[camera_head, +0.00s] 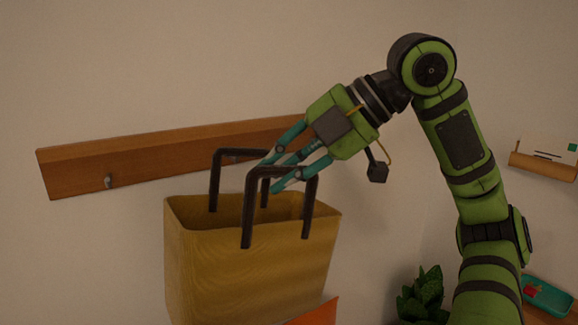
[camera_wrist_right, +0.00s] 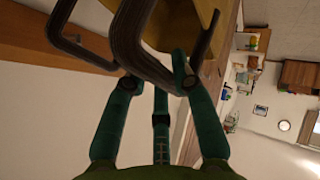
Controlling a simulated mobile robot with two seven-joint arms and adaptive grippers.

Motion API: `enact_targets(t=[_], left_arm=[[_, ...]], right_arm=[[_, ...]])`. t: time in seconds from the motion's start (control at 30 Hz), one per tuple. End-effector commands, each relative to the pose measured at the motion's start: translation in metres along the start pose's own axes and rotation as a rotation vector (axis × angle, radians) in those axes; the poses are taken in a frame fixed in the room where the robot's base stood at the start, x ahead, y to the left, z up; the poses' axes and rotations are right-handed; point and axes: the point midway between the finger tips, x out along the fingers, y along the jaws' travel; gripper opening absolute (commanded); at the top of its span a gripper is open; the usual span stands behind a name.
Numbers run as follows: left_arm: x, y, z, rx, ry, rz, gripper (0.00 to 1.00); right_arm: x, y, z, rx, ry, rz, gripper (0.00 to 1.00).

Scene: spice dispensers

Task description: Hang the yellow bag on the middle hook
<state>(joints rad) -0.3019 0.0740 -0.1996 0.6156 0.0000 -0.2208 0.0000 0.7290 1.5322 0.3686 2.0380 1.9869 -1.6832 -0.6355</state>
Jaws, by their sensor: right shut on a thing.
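The yellow bag (camera_head: 250,262) is upright and open at the top, with two dark handles, in front of the wall in the head view. My right gripper (camera_head: 272,178) is shut on one dark handle (camera_head: 246,212), the nearer one. In the right wrist view the gripper fingers (camera_wrist_right: 158,85) close around the dark handle (camera_wrist_right: 135,35), and part of the yellow bag (camera_wrist_right: 180,25) shows at the top. The wooden hook rail (camera_head: 150,152) is on the wall behind the bag. Its left hook (camera_head: 108,180) shows; the middle hook (camera_head: 233,158) is partly hidden behind the handles. My left gripper is out of view.
A small wooden wall shelf (camera_head: 543,165) with a white card is at the far right. A green plant (camera_head: 424,294) and a teal box (camera_head: 547,296) are at the lower right. An orange object (camera_head: 318,312) is below the bag. The wall left of the bag is clear.

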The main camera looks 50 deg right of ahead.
Motion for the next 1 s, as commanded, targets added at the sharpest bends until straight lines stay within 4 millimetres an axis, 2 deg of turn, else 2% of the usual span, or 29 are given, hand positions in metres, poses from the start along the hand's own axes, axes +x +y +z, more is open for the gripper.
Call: enact_targets(t=[0.2,0.9,1.0], left_arm=[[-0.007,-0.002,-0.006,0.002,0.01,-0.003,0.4],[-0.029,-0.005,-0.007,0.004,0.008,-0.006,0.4],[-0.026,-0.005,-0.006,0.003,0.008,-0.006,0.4]], right_arm=[[0.007,0.011,0.003,0.002,0.002,0.001,0.0],[0.031,0.043,0.013,0.003,0.001,0.0,0.0],[0.037,0.043,0.018,0.001,0.001,0.002,0.0]])
